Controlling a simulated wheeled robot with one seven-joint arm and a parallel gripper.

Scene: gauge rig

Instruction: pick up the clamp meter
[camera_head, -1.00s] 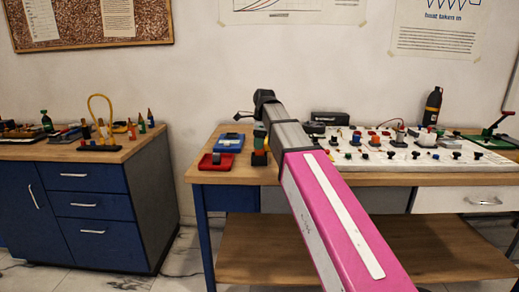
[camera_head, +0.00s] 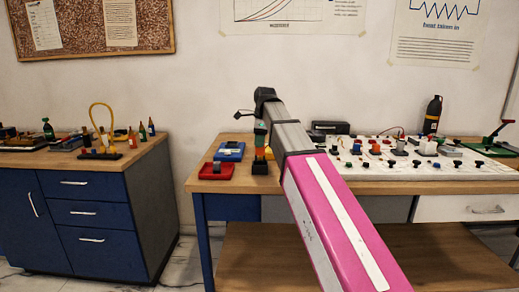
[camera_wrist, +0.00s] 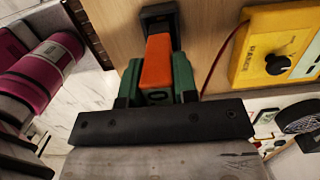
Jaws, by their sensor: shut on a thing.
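The clamp meter is a green body with an orange middle and a black end, seen in the wrist view (camera_wrist: 157,65). In the head view it is small and upright (camera_head: 260,137), near the left end of the workbench. In the head view my gripper (camera_head: 262,122) is mostly hidden behind my arm. I cannot tell clearly how far the meter is above the bench.
A red tray (camera_head: 217,171) and a blue device (camera_head: 230,152) are left of the meter. A yellow meter with a dial (camera_wrist: 277,46) is close by on the right in the wrist view. A white board (camera_head: 400,165) with several knobs fills the bench to the right.

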